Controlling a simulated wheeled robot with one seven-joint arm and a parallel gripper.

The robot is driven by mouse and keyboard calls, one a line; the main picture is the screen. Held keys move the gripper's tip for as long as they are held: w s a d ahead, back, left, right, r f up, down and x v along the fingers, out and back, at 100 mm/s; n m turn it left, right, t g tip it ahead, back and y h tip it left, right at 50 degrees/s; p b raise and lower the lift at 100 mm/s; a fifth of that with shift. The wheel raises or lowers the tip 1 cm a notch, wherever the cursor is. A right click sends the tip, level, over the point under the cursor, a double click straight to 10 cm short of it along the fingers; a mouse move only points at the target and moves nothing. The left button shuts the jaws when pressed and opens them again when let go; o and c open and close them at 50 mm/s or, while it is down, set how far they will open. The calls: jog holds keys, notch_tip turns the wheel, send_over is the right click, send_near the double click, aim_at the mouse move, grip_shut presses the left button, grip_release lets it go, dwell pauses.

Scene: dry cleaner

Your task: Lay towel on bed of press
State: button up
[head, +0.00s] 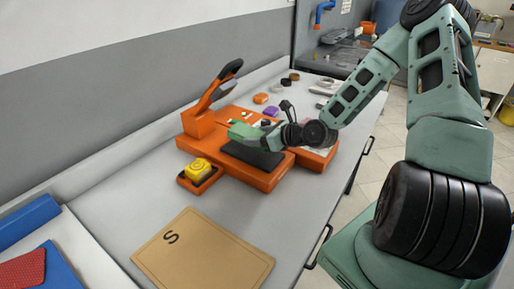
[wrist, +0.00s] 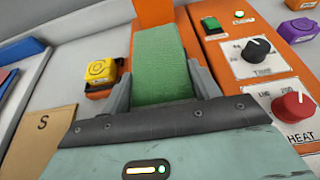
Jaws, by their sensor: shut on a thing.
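The orange press (head: 262,179) stands on the counter with its lever (head: 212,88) raised at the back left. Its dark bed (head: 254,156) shows below my gripper in the head view. My gripper (head: 243,134) is over the bed and shut on the green towel (wrist: 158,62). In the wrist view my gripper (wrist: 162,88) has a grey finger on each side of the towel, which stretches away flat toward the orange rear of the press. I cannot tell whether the towel touches the bed, as my gripper hides much of it.
A yellow device (head: 199,168) sits in an orange holder left of the press. TIME (wrist: 257,48) and HEAT (wrist: 292,105) knobs are on its right. A tan board marked S (head: 205,252) lies in front. Small items, including a purple one (head: 271,112), lie behind.

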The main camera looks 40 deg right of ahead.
aim_at(259, 153)
jog(key=shift+f, duration=2.05)
jog(key=o, duration=1)
jog(key=shift+f, duration=0.15)
jog(key=shift+c, duration=0.2)
